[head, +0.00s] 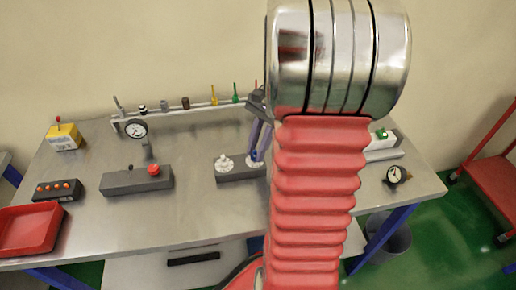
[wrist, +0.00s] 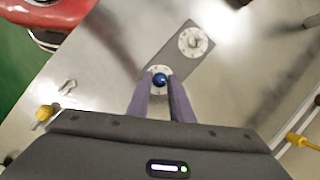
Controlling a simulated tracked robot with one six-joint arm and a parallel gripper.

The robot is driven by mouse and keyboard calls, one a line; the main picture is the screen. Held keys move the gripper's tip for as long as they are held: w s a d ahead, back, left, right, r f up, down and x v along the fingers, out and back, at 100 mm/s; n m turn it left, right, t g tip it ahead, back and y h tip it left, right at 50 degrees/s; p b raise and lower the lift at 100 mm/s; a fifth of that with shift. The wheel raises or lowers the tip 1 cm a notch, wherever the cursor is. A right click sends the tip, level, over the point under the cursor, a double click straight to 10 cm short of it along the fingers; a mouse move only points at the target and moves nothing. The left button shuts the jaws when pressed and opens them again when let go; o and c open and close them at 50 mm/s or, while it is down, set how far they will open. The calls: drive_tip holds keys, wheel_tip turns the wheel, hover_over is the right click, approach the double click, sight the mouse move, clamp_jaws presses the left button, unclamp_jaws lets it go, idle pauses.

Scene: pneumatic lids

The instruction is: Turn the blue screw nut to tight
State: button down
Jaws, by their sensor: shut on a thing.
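The blue screw nut (wrist: 160,80) sits on a round white dial at one end of a dark grey block (wrist: 182,55). My gripper (wrist: 161,88) has its two purple-grey fingers on either side of the nut, shut on it. A second white dial (wrist: 194,42) with a knob is at the block's other end. In the head view the dark block (head: 240,175) lies mid-table, with its left white dial (head: 224,163) clear. My gripper (head: 256,155) comes down on the block's right end, and my red arm hides part of it. The nut's turn position cannot be told.
A rail with several pegs (head: 180,106) runs along the back. Table space left of the block is free.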

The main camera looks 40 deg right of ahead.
drive_tip(key=n, duration=0.2)
drive_tip(key=n+g, duration=0.1)
drive_tip(key=shift+w+n, duration=0.2)
drive_tip(key=shift+n, duration=0.2)
drive_tip(key=n+g, duration=0.1)
drive_tip(key=n, duration=0.1)
drive_tip(key=n+g+h, duration=0.1)
drive_tip(key=n, duration=0.1)
drive_tip(key=shift+w+a, duration=0.1)
drive_tip(key=shift+a, duration=0.1)
drive_tip(key=shift+n, duration=0.3)
drive_tip(key=c, duration=1.6)
unclamp_jaws()
drive_tip(key=shift+d, duration=0.1)
drive_tip(key=v, duration=1.3)
drive_tip(key=shift+w+r, duration=0.1)
drive_tip(key=shift+r, duration=0.25)
